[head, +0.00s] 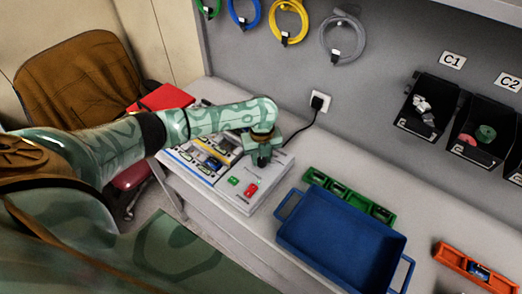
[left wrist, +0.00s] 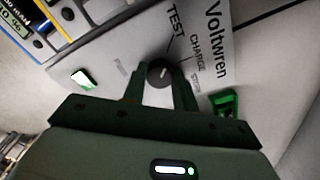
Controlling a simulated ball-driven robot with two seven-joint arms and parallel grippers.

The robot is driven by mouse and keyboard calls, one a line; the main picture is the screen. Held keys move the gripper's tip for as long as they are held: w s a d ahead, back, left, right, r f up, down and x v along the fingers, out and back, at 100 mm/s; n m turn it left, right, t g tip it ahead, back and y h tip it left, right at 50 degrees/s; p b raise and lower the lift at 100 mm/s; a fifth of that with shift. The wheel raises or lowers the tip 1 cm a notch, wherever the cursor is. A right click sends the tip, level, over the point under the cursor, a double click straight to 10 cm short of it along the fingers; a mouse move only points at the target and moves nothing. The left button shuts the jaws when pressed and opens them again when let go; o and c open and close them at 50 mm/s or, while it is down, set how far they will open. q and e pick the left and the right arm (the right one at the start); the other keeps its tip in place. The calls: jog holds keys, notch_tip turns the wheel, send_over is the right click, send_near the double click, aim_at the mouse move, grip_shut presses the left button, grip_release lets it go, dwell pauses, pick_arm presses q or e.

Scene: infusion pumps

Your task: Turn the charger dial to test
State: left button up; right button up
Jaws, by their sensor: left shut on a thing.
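The charger (head: 239,201) is a pale grey box on the counter, with a small green part and a red part on top. In the left wrist view its panel (left wrist: 205,60) carries the words "Voltwren", "TEST" and "CHARGE"; other lettering is too faint to read. The black round dial (left wrist: 160,72) has a short white mark, which seems to point up towards the lettering; the exact setting is hard to tell. My left gripper (head: 262,158) reaches down onto the charger, its fingers (left wrist: 160,84) closed on the dial from both sides. In the head view the gripper hides the dial. My right gripper is not in view.
A blue tray (head: 283,243) stands right of the charger, with a green rack (head: 377,212) behind it. Pump units (head: 200,165) lie left of the charger. A black cable runs to a wall socket (head: 319,103). An orange holder (head: 458,262) lies at the right.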

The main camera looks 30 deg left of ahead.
aim_at(261, 160)
pick_arm(q)
jog(key=shift+n+p, duration=0.35)
jog(key=shift+n, duration=0.05)
jog(key=o, duration=1)
jog(key=shift+c, duration=0.2)
notch_tip(261, 160, up, 16)
jog(key=p, duration=0.4)
